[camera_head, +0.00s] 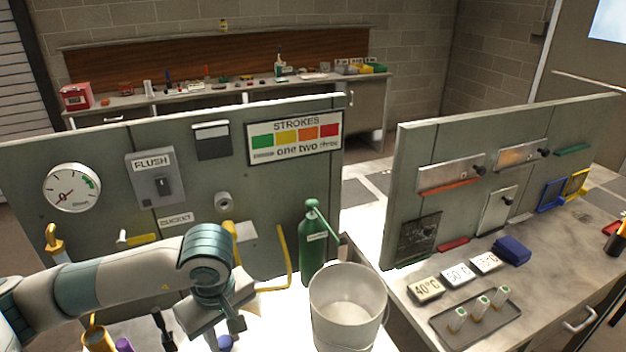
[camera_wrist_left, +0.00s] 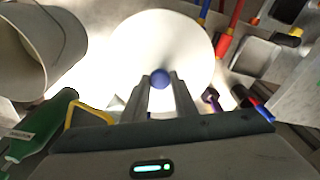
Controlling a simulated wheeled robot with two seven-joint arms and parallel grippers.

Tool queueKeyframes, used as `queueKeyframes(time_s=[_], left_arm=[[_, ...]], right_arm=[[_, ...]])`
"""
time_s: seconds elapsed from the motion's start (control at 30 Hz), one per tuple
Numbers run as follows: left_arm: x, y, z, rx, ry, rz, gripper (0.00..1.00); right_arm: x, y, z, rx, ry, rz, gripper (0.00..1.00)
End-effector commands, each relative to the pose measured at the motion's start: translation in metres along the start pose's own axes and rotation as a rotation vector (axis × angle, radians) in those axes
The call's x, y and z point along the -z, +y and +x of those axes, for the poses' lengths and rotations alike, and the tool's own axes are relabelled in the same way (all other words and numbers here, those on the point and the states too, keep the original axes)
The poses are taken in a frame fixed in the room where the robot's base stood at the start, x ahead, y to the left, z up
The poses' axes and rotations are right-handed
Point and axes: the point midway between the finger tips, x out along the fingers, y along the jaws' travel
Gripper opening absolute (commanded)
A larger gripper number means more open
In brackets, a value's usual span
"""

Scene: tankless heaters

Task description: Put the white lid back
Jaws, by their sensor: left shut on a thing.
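The white lid (camera_wrist_left: 150,40) is a round white disc with a blue knob (camera_wrist_left: 159,78) at its middle, in the left wrist view. My left gripper (camera_wrist_left: 160,84) is shut on the knob. In the head view the blue knob (camera_head: 225,342) shows below my left gripper (camera_head: 222,334), and the lid's edge is lost in the glare. I cannot tell whether the lid rests on the bench or is raised. A white bucket (camera_head: 347,302) with an open top stands to the right of my left gripper. My right gripper is not in view.
A green pump bottle (camera_head: 314,245) stands behind the bucket, by the grey panel (camera_head: 100,215). A yellow pipe (camera_head: 288,262) juts from that panel. Several tools, including a purple-topped one (camera_head: 124,345), stand left of the gripper. A tray (camera_head: 440,323) lies on the right counter.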

Motion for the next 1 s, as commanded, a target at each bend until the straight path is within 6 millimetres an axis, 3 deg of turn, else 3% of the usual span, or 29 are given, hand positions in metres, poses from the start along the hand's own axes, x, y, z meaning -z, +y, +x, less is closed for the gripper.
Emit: queueKeyframes(time_s=[0.5, 0.73, 1.0], left_arm=[[0.008, -0.035, -0.024, -0.077, 0.0, 0.622, 0.0], [0.008, -0.043, -0.029, -0.093, 0.0, 0.759, 0.0], [0.008, -0.044, -0.03, -0.096, -0.001, 0.782, 0.0]], right_arm=[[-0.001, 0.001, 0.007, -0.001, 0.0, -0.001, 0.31], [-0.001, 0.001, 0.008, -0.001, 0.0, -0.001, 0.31], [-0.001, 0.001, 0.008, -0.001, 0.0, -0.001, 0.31]])
